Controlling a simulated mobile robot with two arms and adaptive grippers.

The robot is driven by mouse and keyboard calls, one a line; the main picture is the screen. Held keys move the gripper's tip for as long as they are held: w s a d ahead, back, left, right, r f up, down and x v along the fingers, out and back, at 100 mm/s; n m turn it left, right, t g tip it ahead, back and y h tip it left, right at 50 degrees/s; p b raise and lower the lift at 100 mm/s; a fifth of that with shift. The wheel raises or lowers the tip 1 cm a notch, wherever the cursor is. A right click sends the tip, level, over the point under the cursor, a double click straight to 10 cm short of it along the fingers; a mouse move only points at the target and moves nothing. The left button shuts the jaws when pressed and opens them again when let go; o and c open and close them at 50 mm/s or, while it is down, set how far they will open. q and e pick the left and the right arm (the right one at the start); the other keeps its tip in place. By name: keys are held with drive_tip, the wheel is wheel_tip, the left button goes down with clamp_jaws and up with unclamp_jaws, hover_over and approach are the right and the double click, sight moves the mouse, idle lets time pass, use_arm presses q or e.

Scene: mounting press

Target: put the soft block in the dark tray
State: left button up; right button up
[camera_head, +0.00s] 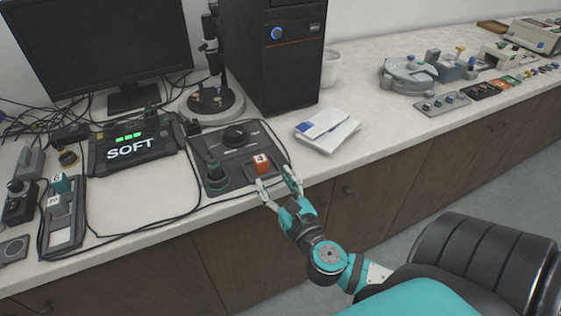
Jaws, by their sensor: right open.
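An orange block (261,164) marked 4 stands at the front of a dark control panel (225,150) with a knob. Which block is the soft one is not marked on the blocks. My right gripper (277,182) is open and empty, its fingertips just in front and to the right of the orange block; contact cannot be told. A teal block (61,183) and a pale grey block (54,203) with numbers sit on a device at the left. A small dark tray-like piece (480,89) lies at the far right, too small to identify surely. My left gripper is out of view.
A display reading SOFT (132,148) stands left of the panel. A monitor (100,45), microscope-like stand (212,75) and computer tower (280,60) stand behind. Papers (327,130) lie right of the panel. Cables run along the front edge. Bare counter (385,125) lies right of the papers.

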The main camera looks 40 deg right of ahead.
drive_tip(key=shift+v, duration=1.45)
drive_tip(key=s+d+f+m+g, duration=0.1)
drive_tip(key=s+f+m+g, duration=0.3)
drive_tip(key=f, duration=0.9)
drive_tip(key=s+d+f+m+g+y, duration=0.1)
drive_tip(key=f+m+g, duration=0.3)
drive_tip(key=f, duration=0.8)
drive_tip(key=s+d+f+m+g, duration=0.1)
drive_tip(key=s+f+m+g, duration=0.15)
drive_tip(key=f+m, duration=0.7)
drive_tip(key=s+a+f+m+g+y, duration=0.1)
drive_tip(key=s+f+m, duration=0.1)
drive_tip(key=s+f, duration=0.4)
drive_tip(key=s+a+f+m+g, duration=0.15)
drive_tip(key=s+f, duration=0.25)
drive_tip(key=f, duration=0.4)
drive_tip(key=s+a+f+m+g+y+p, duration=0.1)
drive_tip(key=s+a+f+m, duration=0.2)
drive_tip(key=s+m, duration=0.2)
drive_tip(key=s+a+f+m+g+y+p, duration=0.1)
drive_tip(key=s+m, duration=0.4)
drive_tip(key=s, duration=0.5)
drive_tip(key=shift+a+f+g, duration=0.8)
drive_tip(key=shift+a+f, duration=0.3)
drive_tip(key=shift+a, duration=0.25)
